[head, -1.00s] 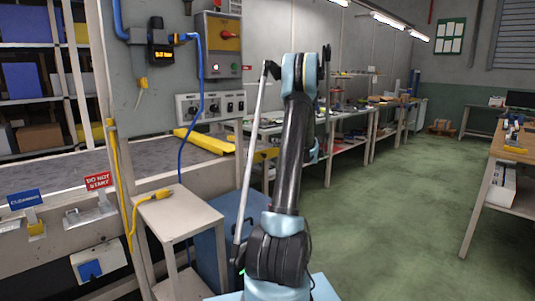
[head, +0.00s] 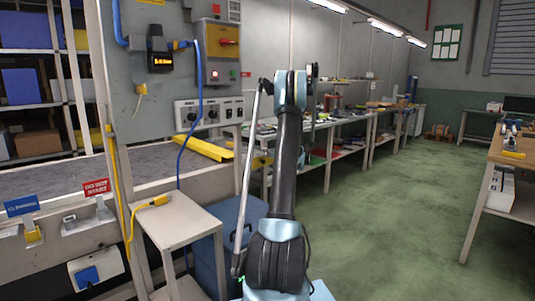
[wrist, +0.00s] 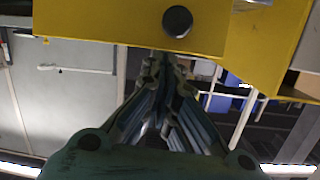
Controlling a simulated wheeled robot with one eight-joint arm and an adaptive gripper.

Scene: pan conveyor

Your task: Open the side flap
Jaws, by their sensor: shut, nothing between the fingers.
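A yellow panel (wrist: 130,25) with a dark round hole fills the top of the wrist view, very close to my gripper (wrist: 165,70). The gripper's fingers are together with nothing between them, and their tips lie at the panel's lower edge. I cannot tell whether they touch it. In the head view a long yellow plate (head: 203,148) lies along the conveyor (head: 150,165) edge, and another yellow piece (head: 261,162) shows partly behind my arm. I cannot tell which yellow part is the side flap. My fingertips are not clear in the head view.
A grey control panel (head: 185,85) with knobs and a blue cable stands left of my arm. A small table (head: 185,228) with a yellow plug (head: 155,201) is in front of the conveyor. Workbenches (head: 330,130) run behind; the green floor (head: 390,220) at right is clear.

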